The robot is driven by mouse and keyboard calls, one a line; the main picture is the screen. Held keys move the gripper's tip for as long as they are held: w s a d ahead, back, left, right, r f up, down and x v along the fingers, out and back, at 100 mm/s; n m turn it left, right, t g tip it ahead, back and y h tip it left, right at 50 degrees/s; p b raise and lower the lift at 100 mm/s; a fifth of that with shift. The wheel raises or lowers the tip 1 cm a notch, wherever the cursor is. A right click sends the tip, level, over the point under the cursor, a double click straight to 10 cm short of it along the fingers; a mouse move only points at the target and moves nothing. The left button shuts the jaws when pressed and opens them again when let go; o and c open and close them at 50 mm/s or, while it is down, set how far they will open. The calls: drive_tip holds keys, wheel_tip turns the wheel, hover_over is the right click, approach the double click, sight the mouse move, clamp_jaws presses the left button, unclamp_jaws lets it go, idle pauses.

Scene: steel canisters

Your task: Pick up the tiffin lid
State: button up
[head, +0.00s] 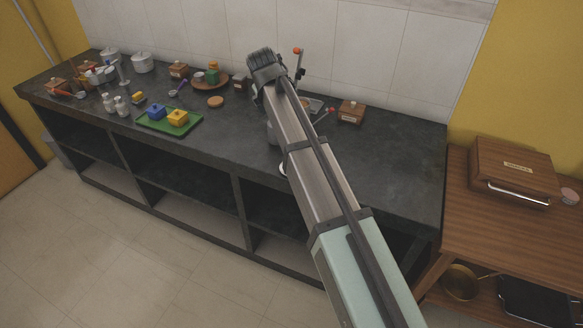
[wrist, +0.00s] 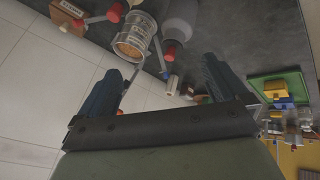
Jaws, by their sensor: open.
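I cannot pick out the tiffin lid with certainty in either view. In the wrist view, a steel canister (wrist: 130,25) with a pale label and an orange-brown round end lies beyond my gripper (wrist: 172,66). A grey rounded vessel (wrist: 180,15) is beside it, with red-ended parts close by. My gripper is open, with its two dark fingers wide apart and nothing visible held between them.
The dark counter (head: 385,165) has clear room at its right. A wooden box (head: 351,111) stands near the wall. A green tray (head: 150,122) carries a blue box (head: 156,112) and a yellow box (head: 178,117). Pots and jars crowd the left end.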

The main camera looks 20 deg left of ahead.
drive_tip(key=s+d+f+m+g+h, duration=0.1)
drive_tip(key=s+d+f+g, duration=0.4)
drive_tip(key=s+d+g, duration=0.15)
drive_tip(key=f, duration=0.9)
drive_tip(key=w+d+f, duration=0.1)
drive_tip(key=f, duration=0.4)
drive_tip(key=shift+w, duration=0.1)
drive_tip(key=shift+r, duration=0.1)
drive_tip(key=c, duration=0.8)
drive_tip(key=shift+a+r, duration=0.1)
drive_tip(key=shift+r, duration=0.05)
wheel_tip(320, 180, up, 9)
drive_tip(key=shift+w+f, duration=0.1)
drive_tip(key=shift+w+d, duration=0.15)
drive_tip(key=shift+d, duration=2.5)
drive_tip(key=shift+w+d, duration=0.15)
drive_tip(key=shift+d, duration=2.5)
